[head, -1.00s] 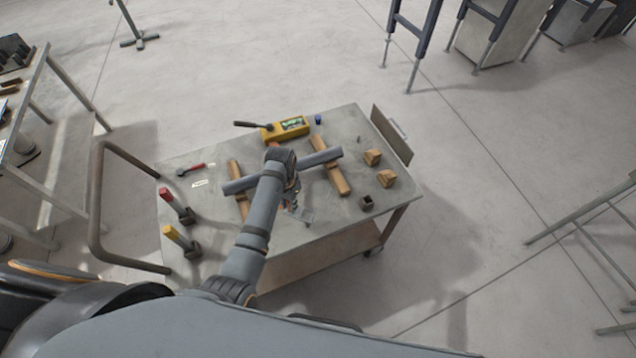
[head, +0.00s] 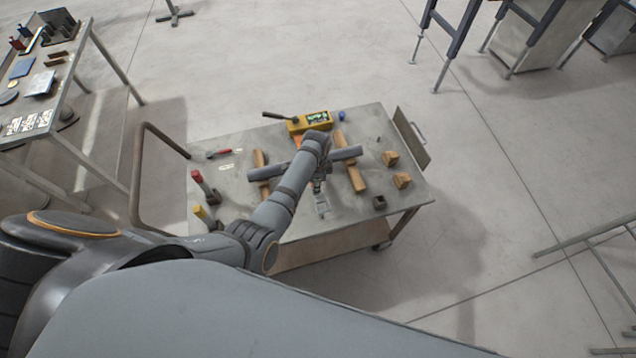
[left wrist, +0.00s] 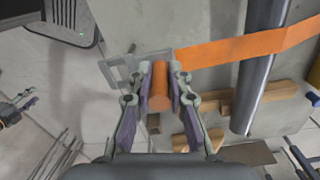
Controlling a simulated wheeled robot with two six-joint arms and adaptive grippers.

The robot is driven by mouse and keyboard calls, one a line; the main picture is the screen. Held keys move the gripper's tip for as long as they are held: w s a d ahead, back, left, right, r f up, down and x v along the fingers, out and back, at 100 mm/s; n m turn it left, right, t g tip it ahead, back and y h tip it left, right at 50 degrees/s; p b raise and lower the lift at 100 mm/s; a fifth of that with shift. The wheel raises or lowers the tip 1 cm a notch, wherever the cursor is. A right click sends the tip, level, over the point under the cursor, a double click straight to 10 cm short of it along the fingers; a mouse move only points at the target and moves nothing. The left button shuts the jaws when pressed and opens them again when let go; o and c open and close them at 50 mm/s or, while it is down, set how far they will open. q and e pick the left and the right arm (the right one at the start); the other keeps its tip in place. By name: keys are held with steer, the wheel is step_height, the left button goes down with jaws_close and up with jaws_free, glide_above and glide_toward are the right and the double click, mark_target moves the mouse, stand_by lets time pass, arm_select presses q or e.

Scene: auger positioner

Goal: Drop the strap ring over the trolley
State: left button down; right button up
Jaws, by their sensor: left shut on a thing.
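The trolley (head: 225,176) is a grey-topped cart standing ahead of me. My left gripper (head: 318,185) is over its top, beside a grey pipe (head: 345,153), and partly hidden by my arm. In the left wrist view, the gripper (left wrist: 160,72) is shut on an orange rolled piece (left wrist: 159,97). An orange strap (left wrist: 235,48) runs from behind the jaws to the right and passes by the pipe. A flat grey metal ring or buckle (left wrist: 122,68) sticks out left of the jaws; it also shows below the gripper in the head view (head: 321,208). My right gripper is out of view.
The pipe rests across two wooden bars (head: 356,178). A yellow tool (head: 309,122), wooden wedges (head: 402,180), a small dark block (head: 379,202) and red-topped (head: 197,176) and yellow-topped (head: 201,213) pieces stand on the trolley. Another table (head: 66,100) is at the left.

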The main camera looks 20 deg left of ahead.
mark_target(317, 198)
arm_select(q)
step_height(317, 198, down, 4)
steer(key=shift+f+b, duration=0.1)
steer(key=shift+b, duration=1.05)
steer(key=shift+f, duration=0.35)
steer(key=shift+r, duration=0.1)
steer(key=shift+p, duration=0.5)
stand_by(0.4)
steer(key=shift+f+b, duration=2)
steer(key=shift+f, duration=0.6)
steer(key=c, duration=1.2)
jaws_free()
